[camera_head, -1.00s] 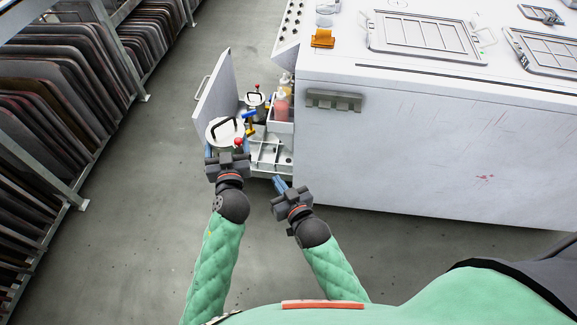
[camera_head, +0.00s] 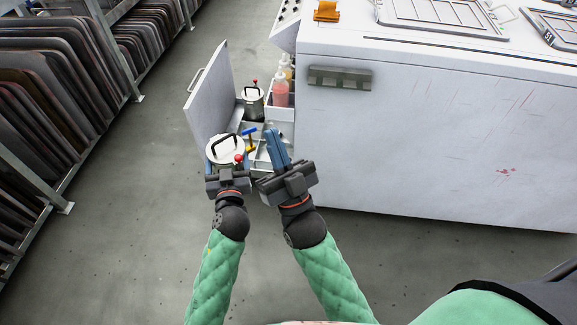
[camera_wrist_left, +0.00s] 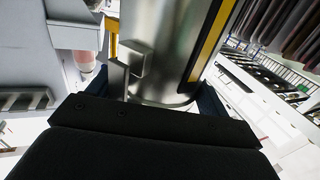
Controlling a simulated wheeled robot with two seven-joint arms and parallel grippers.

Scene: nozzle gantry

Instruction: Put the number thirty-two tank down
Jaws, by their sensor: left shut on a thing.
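A metal tank with a white lid and a black handle (camera_head: 225,150) is at the front of the pull-out compartment, by its door panel. My left gripper (camera_head: 228,166) is shut around its near side. In the left wrist view the tank (camera_wrist_left: 165,40) shows bare metal with a yellow and black stripe between the fingers. I cannot read a number on it, and its underside is hidden. A second tank (camera_head: 252,103) stands farther back in the compartment. My right gripper (camera_head: 276,146) looks shut and empty, over the compartment's near right part, right of the held tank.
The open door panel (camera_head: 208,98) stands left of the tanks. Pink and yellowish bottles (camera_head: 281,92) stand in a white bin at right. A blue and yellow item (camera_head: 250,139) is beside the held tank.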

